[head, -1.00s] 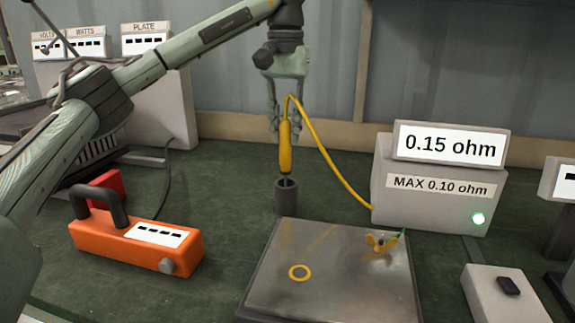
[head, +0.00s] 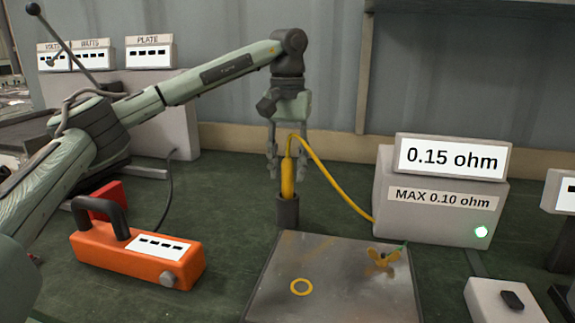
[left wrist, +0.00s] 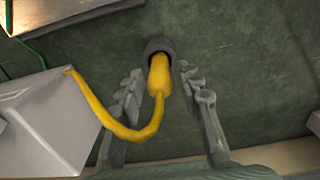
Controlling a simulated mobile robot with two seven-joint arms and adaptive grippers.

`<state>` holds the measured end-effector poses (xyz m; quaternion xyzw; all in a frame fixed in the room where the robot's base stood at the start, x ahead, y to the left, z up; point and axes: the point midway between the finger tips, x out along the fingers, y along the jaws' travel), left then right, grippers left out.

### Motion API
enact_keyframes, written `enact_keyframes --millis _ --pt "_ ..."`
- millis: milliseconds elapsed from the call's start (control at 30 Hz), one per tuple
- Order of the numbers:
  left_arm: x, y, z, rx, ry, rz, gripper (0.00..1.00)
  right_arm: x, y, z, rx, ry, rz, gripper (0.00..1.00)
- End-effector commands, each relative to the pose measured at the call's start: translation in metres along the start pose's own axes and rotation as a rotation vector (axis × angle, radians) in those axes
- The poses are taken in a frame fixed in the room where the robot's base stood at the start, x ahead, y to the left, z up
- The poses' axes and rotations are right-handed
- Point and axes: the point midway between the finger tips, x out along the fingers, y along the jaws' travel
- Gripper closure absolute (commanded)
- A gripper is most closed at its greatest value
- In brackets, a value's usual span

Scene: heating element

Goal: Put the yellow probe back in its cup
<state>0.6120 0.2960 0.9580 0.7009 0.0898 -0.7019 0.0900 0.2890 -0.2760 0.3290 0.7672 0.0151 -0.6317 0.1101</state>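The yellow probe (head: 288,180) stands upright in the dark grey cup (head: 287,213), its yellow body down at the rim and its tip hidden inside. Its yellow cable loops from the top to the grey meter box. My left gripper (head: 289,170) points down over the probe, one finger on each side. In the left wrist view the probe (left wrist: 160,72) sits in the cup (left wrist: 157,44), with gaps between it and both fingers, so the gripper is open. My right gripper is not in view.
The meter box (head: 440,222) reads 0.15 ohm, above a MAX 0.10 ohm label. An orange device (head: 135,258) stands at left.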

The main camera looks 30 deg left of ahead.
Motion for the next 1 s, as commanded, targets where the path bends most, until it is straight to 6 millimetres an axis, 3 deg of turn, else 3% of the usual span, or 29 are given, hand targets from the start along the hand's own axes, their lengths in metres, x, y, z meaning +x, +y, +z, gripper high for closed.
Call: enact_keyframes --millis 267,433,800,1000 --pt "-0.001 0.0 0.0 0.0 0.0 0.0 0.59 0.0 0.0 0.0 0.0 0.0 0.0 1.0" --pt "-0.012 0.001 -0.001 0.0 0.002 0.002 0.59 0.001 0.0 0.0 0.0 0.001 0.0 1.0" --pt "-0.089 0.001 -0.001 -0.001 0.005 0.0 0.59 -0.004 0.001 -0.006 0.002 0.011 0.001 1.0" --pt "-0.116 0.001 0.0 0.0 0.002 -0.001 0.59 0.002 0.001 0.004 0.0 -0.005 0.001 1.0"
